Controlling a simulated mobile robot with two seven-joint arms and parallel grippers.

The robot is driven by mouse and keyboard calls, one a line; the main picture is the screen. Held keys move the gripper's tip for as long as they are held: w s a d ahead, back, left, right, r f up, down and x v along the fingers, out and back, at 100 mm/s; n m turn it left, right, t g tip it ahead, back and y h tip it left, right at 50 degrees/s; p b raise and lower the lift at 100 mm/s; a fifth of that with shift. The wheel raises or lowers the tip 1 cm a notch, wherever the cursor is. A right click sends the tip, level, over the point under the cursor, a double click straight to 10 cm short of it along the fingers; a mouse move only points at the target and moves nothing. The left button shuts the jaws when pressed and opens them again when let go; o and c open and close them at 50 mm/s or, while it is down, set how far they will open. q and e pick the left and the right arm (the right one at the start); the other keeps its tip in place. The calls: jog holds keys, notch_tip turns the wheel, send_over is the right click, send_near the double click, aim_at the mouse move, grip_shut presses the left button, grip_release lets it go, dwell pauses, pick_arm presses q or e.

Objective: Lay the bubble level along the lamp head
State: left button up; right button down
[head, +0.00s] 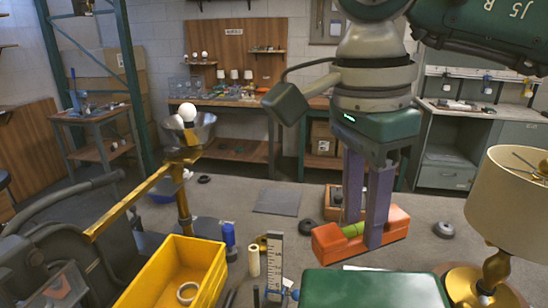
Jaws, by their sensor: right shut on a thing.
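The bubble level (327,242) is an orange-red bar with a green vial, low over the right middle of the table. My right gripper (362,238) points down and is shut on the level, with a finger on each side near its middle. I cannot tell whether the level touches the table. The likely lamp head is the metal bowl (206,129) with a white bulb (187,112), at upper left on a brass arm (135,200) and post. The level is well apart from it, to the right. My left gripper is not in view.
A yellow bin (205,270) with a tape roll (187,292) stands at front left. A ruler (275,262), a blue bottle (229,238) and a wooden tray (334,201) are near the level. A shaded lamp (515,205) stands at right. A grey mat (278,201) lies mid-table.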

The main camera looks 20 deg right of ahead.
jog(key=m+p, duration=0.1)
jog(key=m, duration=0.1)
jog(key=d+m, duration=0.1)
jog(key=shift+s+r+m+g+p, duration=0.2)
jog(key=shift+m+g+p, duration=0.1)
jog(key=shift+m+p, duration=0.1)
jog(key=shift+s+d+f+m, duration=0.1)
jog(key=shift+d+f+m, duration=0.15)
jog(key=shift+m, duration=0.55)
pick_arm(q)
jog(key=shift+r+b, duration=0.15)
jog(key=shift+b, duration=1.3)
pick_arm(e)
jog(key=shift+s+d+f, duration=0.1)
jog(key=shift+d+f, duration=0.05)
jog(key=shift+f, duration=1.15)
jog(key=shift+s+d+f, duration=0.1)
jog(key=shift+f, duration=1.15)
jog(key=shift+f, duration=0.15)
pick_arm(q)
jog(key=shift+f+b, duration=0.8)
pick_arm(e)
jog(key=shift+d+f, duration=0.1)
jog(key=shift+f, duration=0.55)
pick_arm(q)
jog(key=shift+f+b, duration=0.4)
pick_arm(e)
jog(key=shift+f, duration=0.3)
